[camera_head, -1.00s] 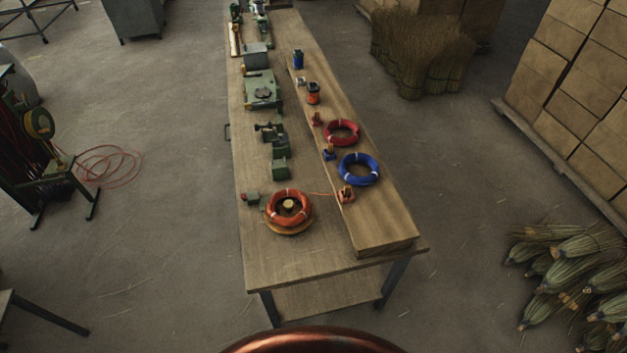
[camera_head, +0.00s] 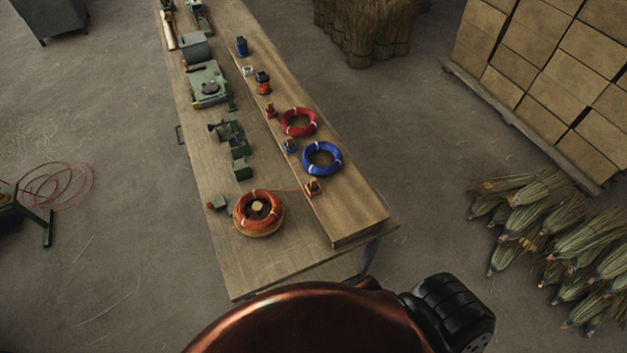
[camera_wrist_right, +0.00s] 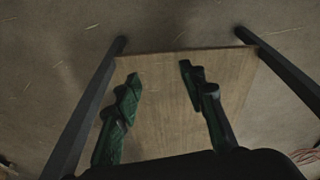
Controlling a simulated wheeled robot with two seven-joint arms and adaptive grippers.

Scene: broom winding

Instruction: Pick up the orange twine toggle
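The orange twine toggle (camera_head: 313,187) is a small orange-red piece on the raised board along the right side of the workbench. A thin orange strand runs from it to the orange twine coil (camera_head: 259,209), which sits around a pale hub on a round wooden base. My right gripper (camera_wrist_right: 162,89) shows only in the right wrist view. Its two green-and-black fingers are wide apart with nothing between them. Behind them is a wooden panel between dark legs, and the toggle is not visible there. My left gripper is in neither view.
On the raised board (camera_head: 357,216), a blue coil (camera_head: 322,158) and a red coil (camera_head: 298,122) lie behind the toggle, with smaller toggles beside them. Green machines (camera_head: 209,86) line the bench's left side. Broom heads (camera_head: 541,222) lie on the floor at right. The bench's front end is clear.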

